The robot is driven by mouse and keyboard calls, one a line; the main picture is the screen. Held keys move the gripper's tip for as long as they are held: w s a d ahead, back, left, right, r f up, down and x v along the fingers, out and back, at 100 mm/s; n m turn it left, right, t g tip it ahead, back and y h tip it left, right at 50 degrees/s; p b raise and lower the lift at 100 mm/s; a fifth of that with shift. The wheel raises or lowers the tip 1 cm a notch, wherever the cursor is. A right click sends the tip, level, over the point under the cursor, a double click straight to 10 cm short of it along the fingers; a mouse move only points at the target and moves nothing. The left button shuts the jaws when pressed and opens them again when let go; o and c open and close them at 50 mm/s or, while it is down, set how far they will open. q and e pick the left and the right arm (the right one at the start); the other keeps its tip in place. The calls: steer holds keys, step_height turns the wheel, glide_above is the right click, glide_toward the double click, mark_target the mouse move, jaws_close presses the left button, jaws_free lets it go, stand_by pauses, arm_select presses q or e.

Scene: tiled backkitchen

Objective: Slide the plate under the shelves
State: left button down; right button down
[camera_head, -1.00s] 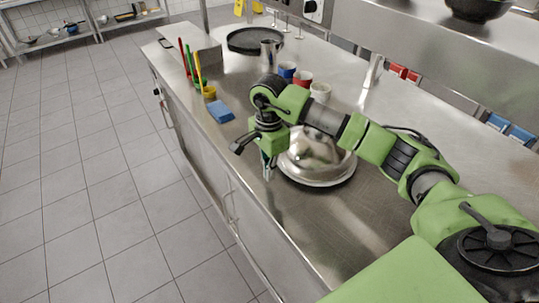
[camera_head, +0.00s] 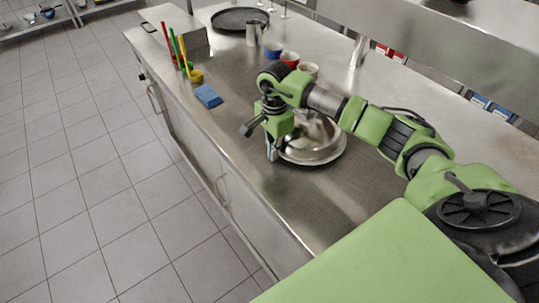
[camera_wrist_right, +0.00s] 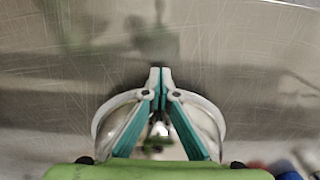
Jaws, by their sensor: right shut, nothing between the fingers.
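A metal plate (camera_head: 312,161) lies on the steel counter with a shiny silver dome (camera_head: 322,130) on it, partly hidden by my right arm. The steel shelves (camera_head: 440,52) run along the right side of the counter, above it. My right gripper (camera_head: 271,156) points down at the plate's left edge, its fingers shut and empty. In the right wrist view the shut fingertips (camera_wrist_right: 160,72) lie across the plate (camera_wrist_right: 214,116) and reach just past its rim. I cannot tell whether they touch it. My left gripper is not in view.
Blue, red and white cups (camera_head: 290,60) stand behind the plate, with a metal pitcher (camera_head: 253,34) and round black tray (camera_head: 240,18) farther back. A blue sponge (camera_head: 208,95) and a yellow cup (camera_head: 196,76) are at the left edge. The counter in front is clear.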

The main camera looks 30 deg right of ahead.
steer(key=d+b, duration=0.1)
steer(key=d, duration=0.3)
steer(key=d+b, duration=0.2)
steer(key=d, duration=0.2)
steer(key=d+b, duration=0.2)
steer(key=d, duration=0.2)
steer(key=shift+w+d+f, duration=0.25)
steer(key=shift+w+d, duration=0.15)
steer(key=d, duration=0.4)
steer(key=d+b, duration=0.1)
steer(key=d, duration=0.4)
steer(key=d+b, duration=0.1)
steer(key=d, duration=0.3)
steer(key=shift+w+d+r, duration=0.25)
steer(key=shift+w+d, duration=0.05)
steer(key=shift+w, duration=0.1)
